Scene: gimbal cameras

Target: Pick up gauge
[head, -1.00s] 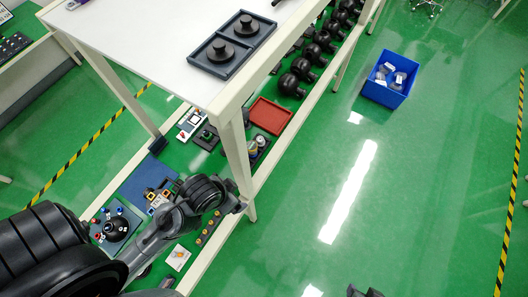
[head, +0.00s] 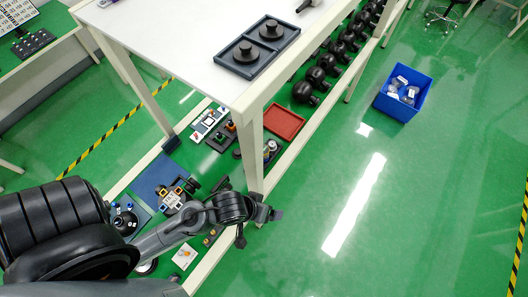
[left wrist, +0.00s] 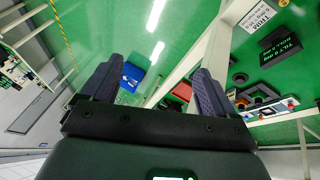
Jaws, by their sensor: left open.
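No object can be surely told as the gauge. In the head view, a dark blue tray (head: 238,70) on the white table holds two black round knobbed pieces, one in each compartment (head: 268,31) (head: 246,52). A grey object (head: 308,4) is cut off at the top edge. My left gripper (head: 260,224) is beside the near table leg, below the tabletop and well apart from the tray. In the left wrist view its two dark fingers (left wrist: 155,84) are spread with nothing between them. My right gripper is out of view.
The white table (head: 165,50) has a near leg (head: 250,150) close to my left gripper. A lower shelf holds a red tray (head: 285,122), several black round weights (head: 304,93) and small devices. A blue bin (head: 403,92) stands on the open green floor.

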